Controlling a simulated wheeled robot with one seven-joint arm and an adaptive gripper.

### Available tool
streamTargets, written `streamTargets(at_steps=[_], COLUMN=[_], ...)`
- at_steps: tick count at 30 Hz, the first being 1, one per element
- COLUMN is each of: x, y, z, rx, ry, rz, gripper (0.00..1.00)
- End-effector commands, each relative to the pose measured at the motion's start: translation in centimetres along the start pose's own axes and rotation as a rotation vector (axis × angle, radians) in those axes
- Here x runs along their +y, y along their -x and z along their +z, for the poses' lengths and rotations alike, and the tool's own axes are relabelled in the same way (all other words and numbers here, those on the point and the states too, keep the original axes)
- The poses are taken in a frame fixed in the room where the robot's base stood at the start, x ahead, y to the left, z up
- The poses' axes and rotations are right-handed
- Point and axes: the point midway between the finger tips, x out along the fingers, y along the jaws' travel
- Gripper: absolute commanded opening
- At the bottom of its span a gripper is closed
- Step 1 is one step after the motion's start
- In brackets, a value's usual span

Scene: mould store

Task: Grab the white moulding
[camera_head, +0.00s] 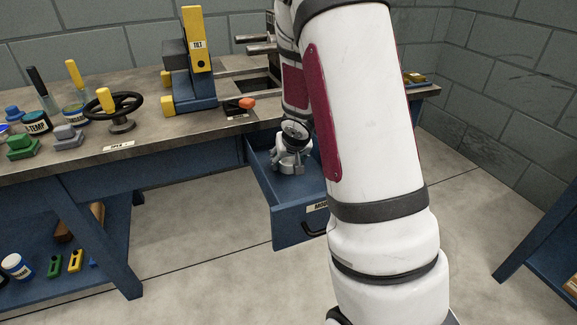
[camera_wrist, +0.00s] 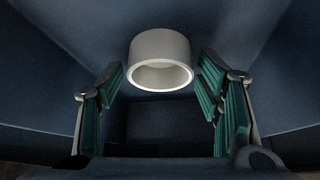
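The white moulding (camera_wrist: 160,47), a short hollow cylinder with an open round end, shows in the wrist view at the upper middle, inside the blue drawer. My gripper (camera_wrist: 160,84) is open, with a green-padded finger on each side of the moulding's line. Gaps show between the moulding and both fingers; neither visibly touches it. In the head view, the end of my arm is down inside the open drawer (camera_head: 300,228). There, I cannot clearly tell the moulding apart from my gripper, and my arm hides the drawer's right part.
The drawer walls are close around my gripper. Above it, the workbench (camera_head: 150,155) carries a black handwheel (camera_head: 122,124), a blue-and-yellow tilt fixture (camera_head: 192,75) and an orange-tipped lever (camera_head: 246,103). The lower shelf holds small parts at left. The floor before the drawer is clear.

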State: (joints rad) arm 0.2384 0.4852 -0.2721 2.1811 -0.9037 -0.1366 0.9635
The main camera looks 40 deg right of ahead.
Motion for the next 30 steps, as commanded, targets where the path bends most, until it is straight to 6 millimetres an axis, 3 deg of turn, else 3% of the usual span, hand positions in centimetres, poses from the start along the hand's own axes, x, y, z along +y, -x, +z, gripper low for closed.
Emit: streamTargets(at_steps=[2,16,30], x=[0.0,0.0,0.1], y=[0.0,0.5,6.2], z=[0.0,-0.3,-4.0], rx=[0.000,0.000,0.000], ry=[0.000,-0.001,-0.002], rz=[0.000,-0.001,0.000], gripper=[0.35,0.34,0.34])
